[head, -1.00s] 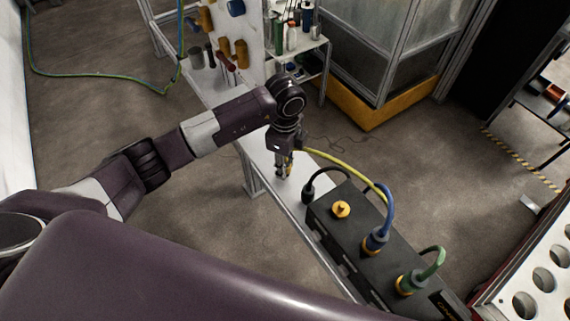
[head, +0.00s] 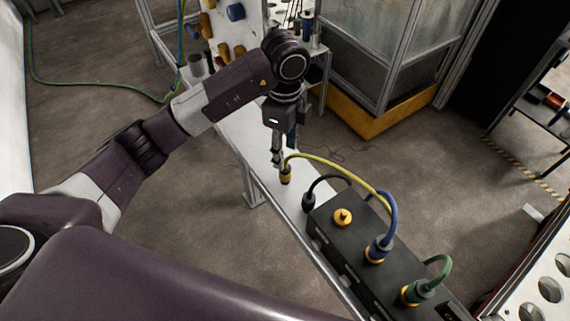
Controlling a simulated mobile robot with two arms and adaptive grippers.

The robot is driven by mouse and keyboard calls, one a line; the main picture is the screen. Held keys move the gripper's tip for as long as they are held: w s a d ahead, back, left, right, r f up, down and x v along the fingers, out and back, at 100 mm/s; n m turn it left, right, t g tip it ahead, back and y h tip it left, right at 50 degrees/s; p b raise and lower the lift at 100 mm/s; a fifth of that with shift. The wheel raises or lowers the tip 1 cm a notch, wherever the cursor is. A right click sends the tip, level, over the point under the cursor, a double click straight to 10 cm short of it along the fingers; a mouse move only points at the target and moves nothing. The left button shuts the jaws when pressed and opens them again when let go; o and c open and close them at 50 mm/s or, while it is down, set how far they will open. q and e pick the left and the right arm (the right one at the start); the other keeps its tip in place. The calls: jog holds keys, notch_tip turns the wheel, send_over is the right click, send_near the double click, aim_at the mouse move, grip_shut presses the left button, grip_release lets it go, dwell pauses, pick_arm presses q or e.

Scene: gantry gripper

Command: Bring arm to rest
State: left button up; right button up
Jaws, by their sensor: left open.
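My left arm comes in from the left and reaches over the narrow white bench (head: 236,133). My left gripper (head: 277,160) points down above the bench and is open. A yellow cable's plug (head: 286,174) stands on the bench just below and right of the fingertips. It looks apart from them, though the gap is small. My right gripper is not in view.
A black connector box (head: 350,245) holds a blue plug (head: 378,249), a green plug (head: 417,291) and an orange cap (head: 342,216). A black cable (head: 325,180) loops at its far end. A pegboard with tools and a shelf with bottles stand behind the arm.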

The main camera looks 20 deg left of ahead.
pick_arm(q)
jog(key=shift+r, duration=1.15)
